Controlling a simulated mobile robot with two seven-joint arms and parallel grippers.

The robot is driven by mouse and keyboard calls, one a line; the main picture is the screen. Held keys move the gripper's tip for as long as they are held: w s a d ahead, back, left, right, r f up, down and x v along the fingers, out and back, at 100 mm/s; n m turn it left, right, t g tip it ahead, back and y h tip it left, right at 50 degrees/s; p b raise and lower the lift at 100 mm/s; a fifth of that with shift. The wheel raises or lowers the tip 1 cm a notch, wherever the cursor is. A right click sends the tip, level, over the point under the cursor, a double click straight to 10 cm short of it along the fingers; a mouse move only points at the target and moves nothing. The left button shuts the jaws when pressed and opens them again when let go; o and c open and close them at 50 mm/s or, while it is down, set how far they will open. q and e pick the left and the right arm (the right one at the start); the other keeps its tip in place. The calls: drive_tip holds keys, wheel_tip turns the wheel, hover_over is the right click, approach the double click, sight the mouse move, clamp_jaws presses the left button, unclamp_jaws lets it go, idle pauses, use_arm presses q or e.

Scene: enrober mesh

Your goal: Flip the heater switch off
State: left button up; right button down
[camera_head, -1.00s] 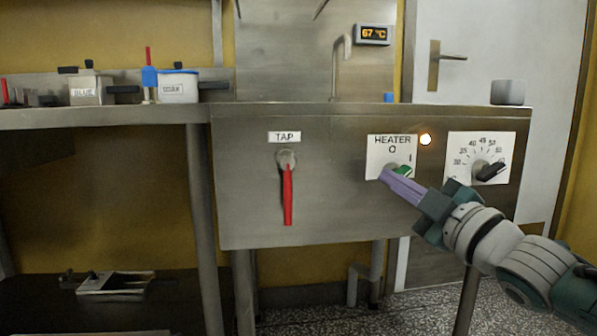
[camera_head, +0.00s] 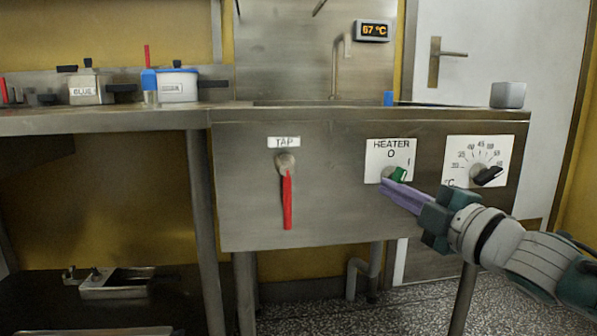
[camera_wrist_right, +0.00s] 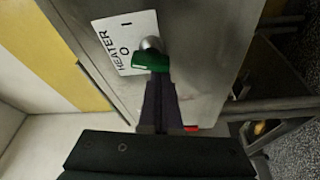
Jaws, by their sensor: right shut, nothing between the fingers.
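The heater switch is a green knob (camera_head: 398,174) on a white plate (camera_head: 377,150) marked HEATER, with O at the top and I at the right. The green end points up and to the right in the head view. The knob also shows in the right wrist view (camera_wrist_right: 151,62), beside the plate (camera_wrist_right: 124,42). My right gripper (camera_head: 386,183) is shut and empty, its purple fingers at the lower left of the knob. In the wrist view the fingertips (camera_wrist_right: 157,80) are right at the green part; whether they touch is unclear. My left gripper is not in view.
On the same steel panel (camera_head: 330,215) are a red tap lever (camera_head: 287,200) at the left and a black temperature dial (camera_head: 487,175) close to my right arm. A display (camera_head: 372,31) reads 67 °C. Several pots stand on the left counter (camera_head: 110,121).

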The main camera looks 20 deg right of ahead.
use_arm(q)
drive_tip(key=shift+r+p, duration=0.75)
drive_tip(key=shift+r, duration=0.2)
use_arm(e)
drive_tip(key=shift+d+f+n+g, duration=0.1)
drive_tip(key=shift+n+g, duration=0.3)
drive_tip(key=shift+n, duration=1.1)
